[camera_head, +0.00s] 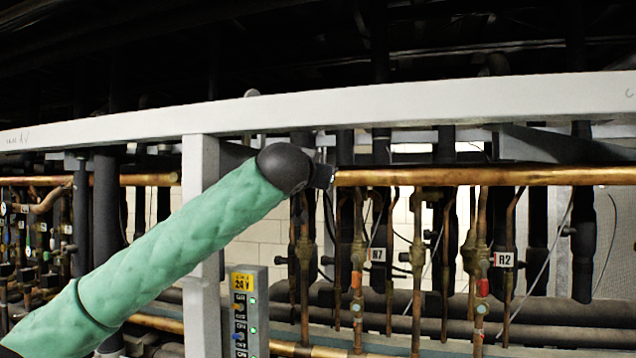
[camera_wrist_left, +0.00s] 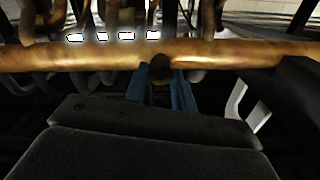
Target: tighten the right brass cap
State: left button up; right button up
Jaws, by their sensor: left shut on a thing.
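A small dark, round brass cap (camera_wrist_left: 160,69) sits at the near side of a thick copper pipe (camera_wrist_left: 80,55) in the left wrist view. My left gripper (camera_wrist_left: 163,78) has its blue fingers on either side of the cap and is shut on it. In the head view my green-sleeved left arm comes in from the lower left, and the small dark end of the left gripper (camera_head: 323,176) is at the copper pipe (camera_head: 480,176). The cap cannot be made out there. Whether this is the right cap cannot be told. My right gripper is not in view.
A long grey beam (camera_head: 400,106) runs above the pipe, and a grey post (camera_head: 200,200) stands behind my arm. Below are several thin vertical copper pipes with valves, tags R7 (camera_head: 377,254) and R2 (camera_head: 504,259), and a grey control box (camera_head: 248,312).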

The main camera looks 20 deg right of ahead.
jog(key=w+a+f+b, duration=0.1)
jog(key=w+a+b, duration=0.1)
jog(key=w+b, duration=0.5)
pick_arm(q)
jog(key=m+p, duration=0.1)
jog(key=m, duration=0.7)
jog(key=m+p, duration=0.2)
jog(key=m, duration=0.7)
jog(key=f+m+p, duration=0.1)
jog(key=m, duration=0.7)
jog(key=shift+s+d+m+p, duration=0.1)
jog(key=shift+m+p, duration=0.2)
jog(key=shift+p, duration=0.05)
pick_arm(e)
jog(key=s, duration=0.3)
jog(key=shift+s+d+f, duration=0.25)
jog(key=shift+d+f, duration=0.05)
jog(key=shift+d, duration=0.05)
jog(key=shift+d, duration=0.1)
